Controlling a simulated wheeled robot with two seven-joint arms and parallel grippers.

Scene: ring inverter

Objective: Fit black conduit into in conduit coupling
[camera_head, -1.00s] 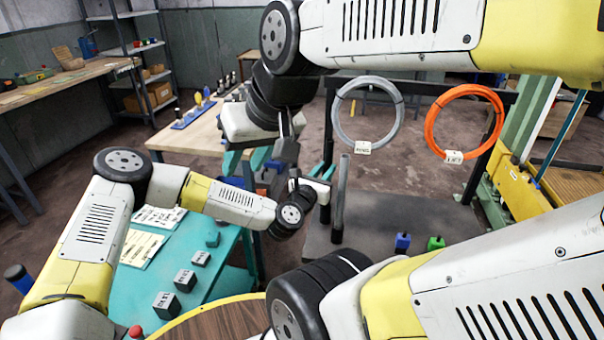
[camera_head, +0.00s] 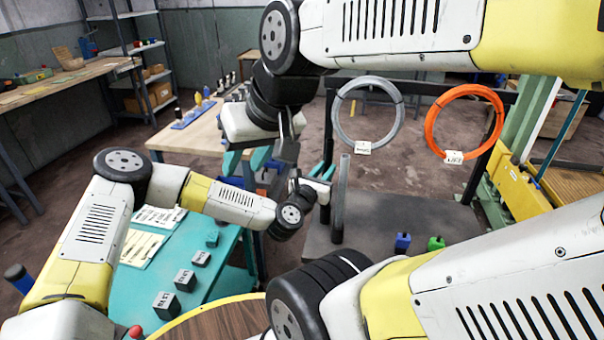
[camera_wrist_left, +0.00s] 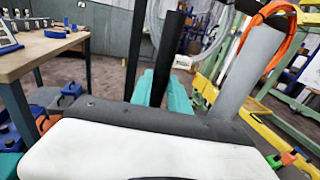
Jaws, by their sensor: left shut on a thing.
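My left gripper (camera_head: 321,186) is beside an upright grey post (camera_head: 343,180) in the head view; its fingertips are hard to make out there. In the left wrist view its teal fingers (camera_wrist_left: 174,98) are shut on a black conduit (camera_wrist_left: 170,48), which stands up between them, slightly tilted. The grey post also shows in the left wrist view (camera_wrist_left: 252,72), right of the conduit and apart from it. I cannot make out the coupling for certain. My right gripper (camera_head: 245,160) hangs left of the left one, its teal fingers apart and apparently empty.
A grey cable coil (camera_head: 342,120) and an orange one (camera_head: 430,135) hang on a dark rack behind. Blue (camera_head: 402,243) and green (camera_head: 436,244) pieces sit on the dark platform (camera_head: 385,215). A teal table (camera_head: 215,285) bears several dark blocks.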

